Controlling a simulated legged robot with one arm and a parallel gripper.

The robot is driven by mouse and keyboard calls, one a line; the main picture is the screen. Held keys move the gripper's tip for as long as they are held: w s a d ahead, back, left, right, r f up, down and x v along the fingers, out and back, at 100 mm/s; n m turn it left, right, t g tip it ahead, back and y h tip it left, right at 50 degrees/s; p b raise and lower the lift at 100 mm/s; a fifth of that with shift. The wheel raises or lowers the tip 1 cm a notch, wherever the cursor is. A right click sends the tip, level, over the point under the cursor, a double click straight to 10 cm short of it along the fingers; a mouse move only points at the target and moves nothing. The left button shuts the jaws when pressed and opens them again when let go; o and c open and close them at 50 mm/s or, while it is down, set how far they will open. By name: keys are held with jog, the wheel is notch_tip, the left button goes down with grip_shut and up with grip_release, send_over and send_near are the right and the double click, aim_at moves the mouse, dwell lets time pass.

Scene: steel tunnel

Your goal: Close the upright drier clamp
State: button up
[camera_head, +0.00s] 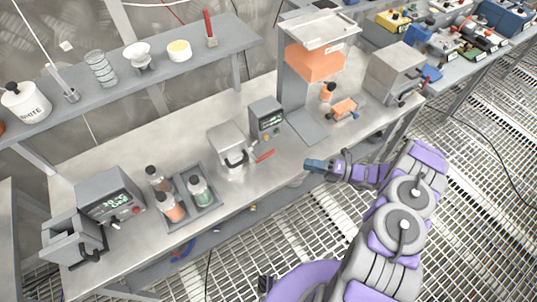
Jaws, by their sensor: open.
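My gripper (314,166), with blue tips on a purple wrist, is over the front edge of the bench, right of a red lever. It is open, and no object shows in it. A tall grey upright stand (293,88) holds an orange block (316,63) under a flat top plate. On the bench beside its foot is a small orange clamp-like part (345,107). A grey box unit (231,142) with a dark handle and the red lever (264,156) stands left of my gripper. I cannot tell which part is the drier clamp, or its state.
The metal bench (110,157) also carries a bottle tray (204,204), a display unit (112,199), a small control box (266,119) and a grey box (395,72). A shelf (115,84) runs behind. Open grating floor (462,185) lies in front.

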aim_at(267, 156)
jog(key=b+x, duration=0.1)
jog(key=x, duration=1.6)
jog(key=shift+b, duration=0.35)
jog(key=shift+c, duration=0.4)
jog(key=shift+s, duration=0.1)
grip_shut()
